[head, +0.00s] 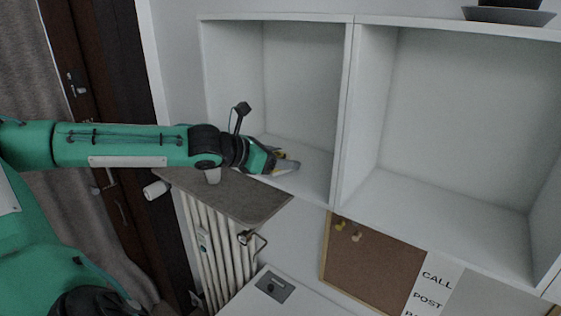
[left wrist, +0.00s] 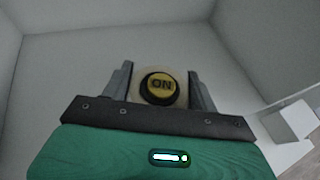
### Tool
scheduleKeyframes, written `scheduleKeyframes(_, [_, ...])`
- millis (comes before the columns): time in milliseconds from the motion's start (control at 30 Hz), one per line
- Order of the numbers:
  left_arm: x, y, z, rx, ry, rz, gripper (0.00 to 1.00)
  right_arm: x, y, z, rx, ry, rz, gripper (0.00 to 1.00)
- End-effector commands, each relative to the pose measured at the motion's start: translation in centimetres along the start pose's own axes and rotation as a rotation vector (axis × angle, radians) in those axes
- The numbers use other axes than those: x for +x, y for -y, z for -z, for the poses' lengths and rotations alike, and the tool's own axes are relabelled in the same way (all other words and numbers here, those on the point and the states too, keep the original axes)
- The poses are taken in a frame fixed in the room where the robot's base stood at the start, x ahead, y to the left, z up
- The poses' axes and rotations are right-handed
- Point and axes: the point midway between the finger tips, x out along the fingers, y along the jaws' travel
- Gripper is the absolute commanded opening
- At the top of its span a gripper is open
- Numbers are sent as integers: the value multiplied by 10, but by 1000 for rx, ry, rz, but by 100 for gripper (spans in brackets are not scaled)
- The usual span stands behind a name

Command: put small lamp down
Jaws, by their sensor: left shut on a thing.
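My left gripper (head: 287,163) reaches into the left compartment of the white shelf (head: 353,110) and is shut on the small lamp. In the left wrist view the lamp (left wrist: 160,86) shows as a pale round body with a yellow button marked "ON", held between the two grey fingers. In the head view the fingers hide most of the lamp, and only a bit of yellow shows. The gripper is low, close over the compartment floor (head: 312,180). I cannot tell whether the lamp touches that floor. My right gripper is not in view.
The left compartment looks otherwise empty, and the right compartment (head: 455,190) is empty. A grey-brown board (head: 235,195) lies under my left forearm, above a white radiator (head: 205,250). A cork board (head: 375,265) hangs below the shelf. A dark dish (head: 508,16) stands on top.

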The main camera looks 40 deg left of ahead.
Motion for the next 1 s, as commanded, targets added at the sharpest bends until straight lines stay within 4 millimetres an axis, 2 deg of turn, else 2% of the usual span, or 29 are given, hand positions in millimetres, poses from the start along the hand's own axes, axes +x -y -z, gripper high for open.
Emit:
scheduleKeyframes(367, [2,0,4,-1,-1,0,31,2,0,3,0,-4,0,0])
scheduleKeyframes(400, [2,0,4,-2,-1,0,62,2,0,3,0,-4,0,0])
scheduleKeyframes(500, [1,0,4,-1,-1,0,81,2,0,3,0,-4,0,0])
scheduleKeyframes(867, [0,0,0,0,0,0,82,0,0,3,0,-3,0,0])
scheduleKeyframes(1000, [-6,-1,2,2,-2,-3,82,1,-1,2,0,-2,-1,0])
